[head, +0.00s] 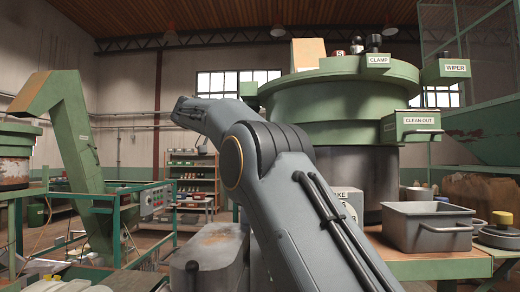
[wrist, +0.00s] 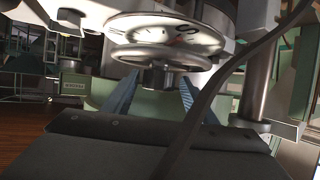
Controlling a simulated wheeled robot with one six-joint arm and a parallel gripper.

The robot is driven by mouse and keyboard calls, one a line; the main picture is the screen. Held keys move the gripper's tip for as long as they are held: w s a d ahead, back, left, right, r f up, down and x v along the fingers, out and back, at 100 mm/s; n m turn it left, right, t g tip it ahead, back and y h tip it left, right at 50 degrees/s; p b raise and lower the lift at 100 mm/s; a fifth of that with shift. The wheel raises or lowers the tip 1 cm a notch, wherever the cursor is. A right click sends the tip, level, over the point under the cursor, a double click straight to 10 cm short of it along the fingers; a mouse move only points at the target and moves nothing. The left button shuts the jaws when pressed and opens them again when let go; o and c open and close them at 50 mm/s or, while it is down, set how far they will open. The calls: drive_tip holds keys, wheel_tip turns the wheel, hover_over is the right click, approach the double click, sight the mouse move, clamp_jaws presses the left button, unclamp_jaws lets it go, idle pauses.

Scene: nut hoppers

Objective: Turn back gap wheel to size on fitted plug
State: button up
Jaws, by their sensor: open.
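In the wrist view a round metal handwheel (wrist: 168,57) sits just under a pale dial (wrist: 160,30) that carries dark marks, a letter S and a red pointer. I take this wheel for the gap wheel; its label does not show. My gripper (wrist: 159,82) is open, its two blue-grey fingers apart on either side of the shaft and hub below the wheel. I cannot tell whether either finger touches the wheel. I cannot make out a fitted plug.
A grey bin (head: 428,229) stands on the bench (head: 440,266) at right, beside a yellow-knobbed round item (head: 501,230). Labels CLAMP, WIPER and CLEAN-OUT mark the hopper. A green conveyor (head: 75,150) stands at left. In the wrist view a dark cable crosses in front.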

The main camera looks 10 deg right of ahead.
drive_tip(key=shift+a, duration=0.15)
drive_tip(key=p+v, duration=0.2)
drive_tip(key=v, duration=0.4)
drive_tip(key=shift+a+r, duration=0.15)
drive_tip(key=shift+r, duration=0.05)
drive_tip(key=shift+s+a+r+p, duration=0.1)
drive_tip(key=shift+a+r+p, duration=0.05)
drive_tip(key=shift+a+p, duration=0.35)
